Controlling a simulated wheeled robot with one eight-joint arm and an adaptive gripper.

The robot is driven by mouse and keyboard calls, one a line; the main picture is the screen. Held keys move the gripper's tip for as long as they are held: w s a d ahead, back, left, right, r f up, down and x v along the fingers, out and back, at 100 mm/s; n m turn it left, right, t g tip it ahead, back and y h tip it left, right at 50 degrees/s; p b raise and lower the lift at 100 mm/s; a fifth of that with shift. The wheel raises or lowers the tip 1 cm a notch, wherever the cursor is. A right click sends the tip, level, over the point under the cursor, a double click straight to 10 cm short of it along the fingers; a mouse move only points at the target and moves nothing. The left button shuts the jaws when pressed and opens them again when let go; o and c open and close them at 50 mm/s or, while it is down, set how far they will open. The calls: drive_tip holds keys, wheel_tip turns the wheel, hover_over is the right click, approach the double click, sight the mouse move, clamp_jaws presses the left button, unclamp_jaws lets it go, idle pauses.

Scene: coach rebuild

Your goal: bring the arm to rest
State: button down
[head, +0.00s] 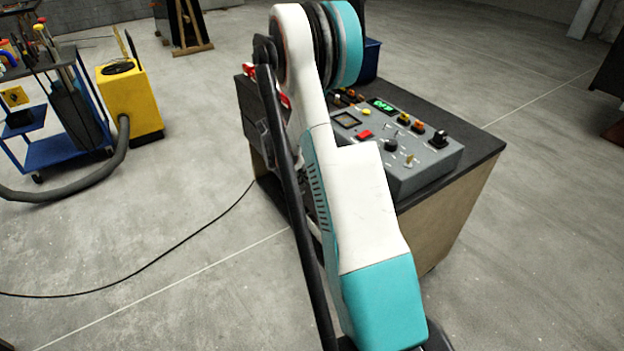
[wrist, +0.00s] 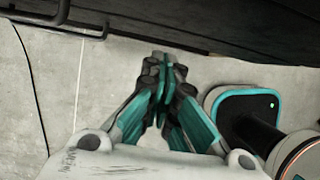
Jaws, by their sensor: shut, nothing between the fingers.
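My gripper (wrist: 164,75) shows in the wrist view with its fingers together and nothing between them. Below and around it the wrist view shows bare concrete floor and a dark edge at the top. In the head view my white and teal arm rises through the middle of the picture, in front of a workbench. My gripper cannot be made out in the head view.
The workbench (head: 462,190) has a dark top and carries a grey control panel (head: 420,170) with knobs and a lit green display. A blue tool cart (head: 62,150) and a yellow machine (head: 130,97) with a grey hose stand at the left. A cable crosses the floor; open floor lies right.

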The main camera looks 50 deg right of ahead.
drive_tip(key=p+v, duration=0.2)
drive_tip(key=v, duration=0.5)
drive_tip(key=shift+a+r, duration=0.15)
drive_tip(key=shift+r, duration=0.05)
